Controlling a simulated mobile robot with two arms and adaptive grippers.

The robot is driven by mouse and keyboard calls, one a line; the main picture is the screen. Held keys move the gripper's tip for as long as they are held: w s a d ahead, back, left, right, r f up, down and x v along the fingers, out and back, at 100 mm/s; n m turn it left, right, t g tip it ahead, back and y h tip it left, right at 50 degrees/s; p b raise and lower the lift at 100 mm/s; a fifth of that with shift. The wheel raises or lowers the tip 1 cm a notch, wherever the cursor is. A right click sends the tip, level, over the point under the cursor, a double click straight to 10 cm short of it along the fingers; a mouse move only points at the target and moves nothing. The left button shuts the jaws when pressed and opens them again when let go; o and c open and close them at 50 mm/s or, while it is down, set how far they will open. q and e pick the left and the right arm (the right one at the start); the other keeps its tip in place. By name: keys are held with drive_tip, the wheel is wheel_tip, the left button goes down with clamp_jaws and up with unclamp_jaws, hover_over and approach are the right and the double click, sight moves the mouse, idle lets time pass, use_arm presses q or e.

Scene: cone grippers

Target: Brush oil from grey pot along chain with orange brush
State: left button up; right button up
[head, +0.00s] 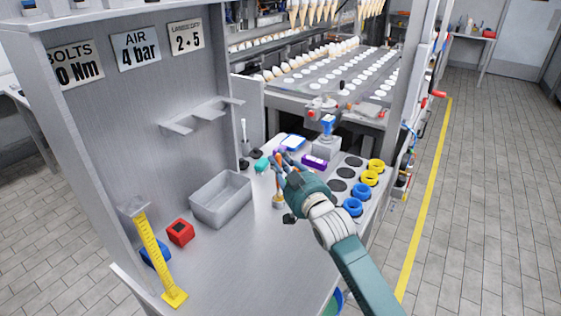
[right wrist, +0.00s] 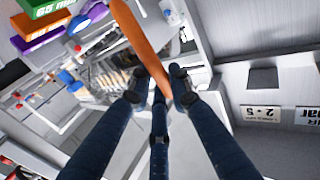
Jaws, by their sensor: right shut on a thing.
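My right gripper (head: 279,166) is above the steel bench, beside the purple box. It is shut on the orange brush (right wrist: 145,45), whose orange handle runs between the dark fingers in the right wrist view. In the head view the brush (head: 279,186) shows only in part beside the fingers, with a pale lower end pointing down towards the bench. I cannot make out a separate grey pot; the hand hides part of the bench there. The chain cannot be told apart in the machine (head: 335,80) behind. My left gripper is not in view.
A grey rectangular bin (head: 196,214), a red block (head: 180,232) and a yellow stepped stand (head: 152,258) are on the bench at left. A purple box (head: 315,162) and yellow and blue rings (head: 352,207) are at right. The bench's front is clear.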

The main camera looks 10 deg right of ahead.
drive_tip(key=shift+f+b, duration=0.3)
drive_tip(key=shift+f, duration=0.35)
idle(0.9)
wheel_tip(320, 180, up, 7)
drive_tip(key=p, duration=0.7)
drive_tip(key=shift+r, duration=0.2)
drive_tip(key=shift+f, duration=0.1)
